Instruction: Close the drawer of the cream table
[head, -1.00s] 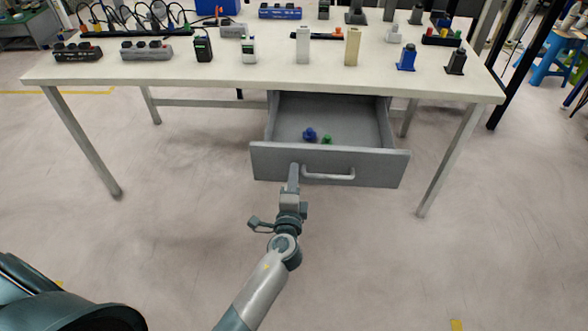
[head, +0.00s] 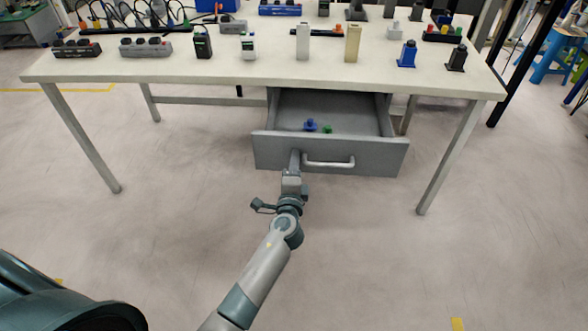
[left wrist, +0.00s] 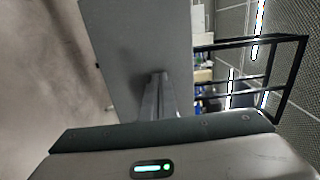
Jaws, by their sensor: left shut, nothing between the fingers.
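The cream table (head: 290,72) stands ahead with its grey drawer (head: 375,158) pulled part way out under the top. The drawer front has a pale bar handle (head: 328,164). A blue item (head: 311,125) and a green item (head: 327,129) lie inside the drawer. My left gripper (head: 295,155) is shut and empty, its fingertips at the drawer front just left of the handle. In the left wrist view the shut fingers (left wrist: 156,95) reach the flat grey drawer front (left wrist: 140,40) and seem to touch it. My right gripper does not show.
Several small devices, power strips and cables stand on the table top, among them a cream block (head: 352,43) and a blue one (head: 407,54). Table legs (head: 85,140) flank the drawer. The floor in front is clear. A blue stool (head: 553,50) stands at far right.

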